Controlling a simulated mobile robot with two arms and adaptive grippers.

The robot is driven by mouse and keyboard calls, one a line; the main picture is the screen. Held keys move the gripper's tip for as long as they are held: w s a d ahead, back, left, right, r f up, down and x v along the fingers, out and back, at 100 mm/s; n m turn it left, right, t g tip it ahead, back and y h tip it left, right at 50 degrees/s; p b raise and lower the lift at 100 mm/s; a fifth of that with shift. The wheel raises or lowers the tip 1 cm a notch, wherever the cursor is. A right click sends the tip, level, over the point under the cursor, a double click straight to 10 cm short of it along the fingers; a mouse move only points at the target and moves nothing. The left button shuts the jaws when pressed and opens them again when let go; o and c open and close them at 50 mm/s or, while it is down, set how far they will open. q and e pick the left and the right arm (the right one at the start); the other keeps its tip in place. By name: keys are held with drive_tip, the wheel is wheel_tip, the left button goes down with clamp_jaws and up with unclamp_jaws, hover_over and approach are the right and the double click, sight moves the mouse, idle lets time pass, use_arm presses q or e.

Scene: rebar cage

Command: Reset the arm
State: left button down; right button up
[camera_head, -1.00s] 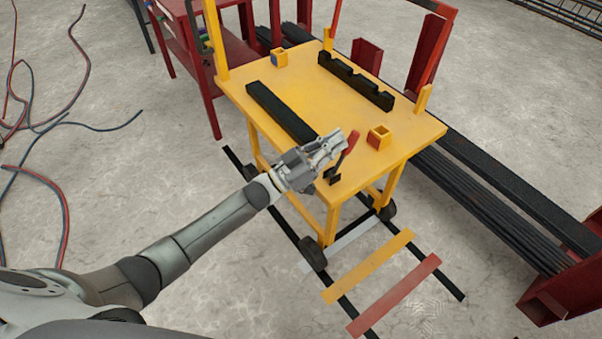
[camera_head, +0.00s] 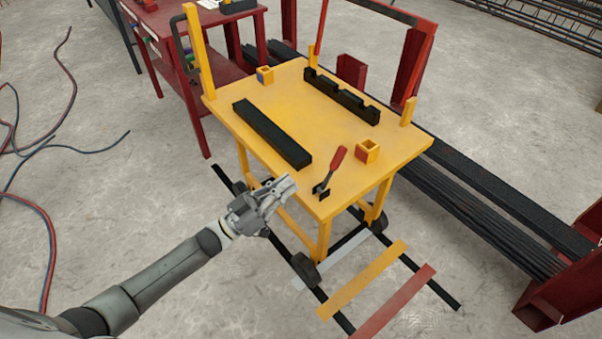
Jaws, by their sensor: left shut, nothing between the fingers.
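My left arm comes in from the lower left, and its left gripper (camera_head: 283,190) is shut with nothing between the fingers. It is beside the near left edge of the yellow cart (camera_head: 308,93), clear of the items on the cart's top. My right gripper is not in view.
Red racks (camera_head: 566,290) hold dark bars at right. Hoses (camera_head: 48,170) lie at left. Floor stripes (camera_head: 362,280) lie in front.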

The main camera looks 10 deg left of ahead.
use_arm(q)
drive_tip(key=shift+s+a+f, duration=0.2)
drive_tip(key=shift+s+a, duration=0.15)
idle(0.3)
